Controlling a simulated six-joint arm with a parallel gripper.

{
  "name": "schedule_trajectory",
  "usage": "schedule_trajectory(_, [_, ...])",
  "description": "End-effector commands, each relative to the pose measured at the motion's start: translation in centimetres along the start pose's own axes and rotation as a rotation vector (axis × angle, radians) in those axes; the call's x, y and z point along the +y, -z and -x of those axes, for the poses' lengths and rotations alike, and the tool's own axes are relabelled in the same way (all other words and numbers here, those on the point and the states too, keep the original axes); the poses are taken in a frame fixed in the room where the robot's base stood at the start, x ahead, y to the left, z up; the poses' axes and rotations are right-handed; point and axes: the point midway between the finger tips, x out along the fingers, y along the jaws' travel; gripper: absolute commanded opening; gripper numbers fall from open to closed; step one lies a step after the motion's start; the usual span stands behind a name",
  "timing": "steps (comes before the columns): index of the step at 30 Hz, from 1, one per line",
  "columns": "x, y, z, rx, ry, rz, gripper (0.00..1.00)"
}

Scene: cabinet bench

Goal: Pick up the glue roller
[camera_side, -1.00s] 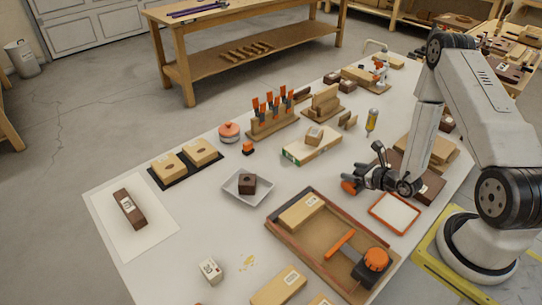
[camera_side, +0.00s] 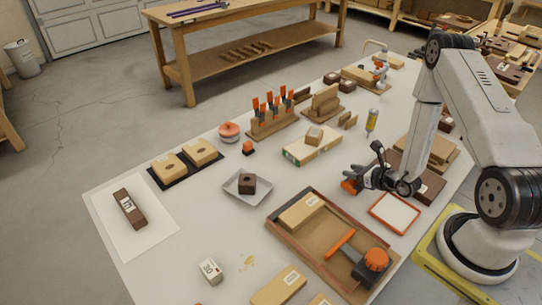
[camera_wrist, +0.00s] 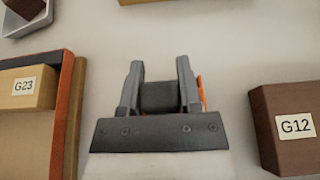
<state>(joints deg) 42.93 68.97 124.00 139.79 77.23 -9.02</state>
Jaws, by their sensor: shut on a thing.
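My gripper (camera_side: 361,178) is low over the right part of the bench, beyond the orange-rimmed tray. In the wrist view its fingers (camera_wrist: 159,76) are shut on a dark grey cylindrical piece (camera_wrist: 158,97), which looks like part of the glue roller. A bit of orange (camera_wrist: 201,90) shows beside the right finger. In the side view the orange part of the glue roller (camera_side: 349,187) shows at the fingertips. The rest of it is hidden by the gripper, and I cannot tell whether it touches the bench.
The orange-rimmed white tray (camera_side: 396,213) is close in front. A wooden tray (camera_side: 296,249) holds a block and an orange-and-black tool (camera_side: 376,261). A dark block marked G12 (camera_wrist: 295,128) is at the right in the wrist view.

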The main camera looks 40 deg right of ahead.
Motion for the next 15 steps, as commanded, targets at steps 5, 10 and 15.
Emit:
schedule_trajectory(5, [0.0, 0.0, 0.0, 0.0, 0.0, 0.0, 0.0])
schedule_trajectory(10, [0.0, -0.4, 0.1, 0.0, 0.0, 0.0, 0.0])
schedule_trajectory(15, [0.0, -1.4, 0.5, -0.001, 0.0, 0.001, 0.0])
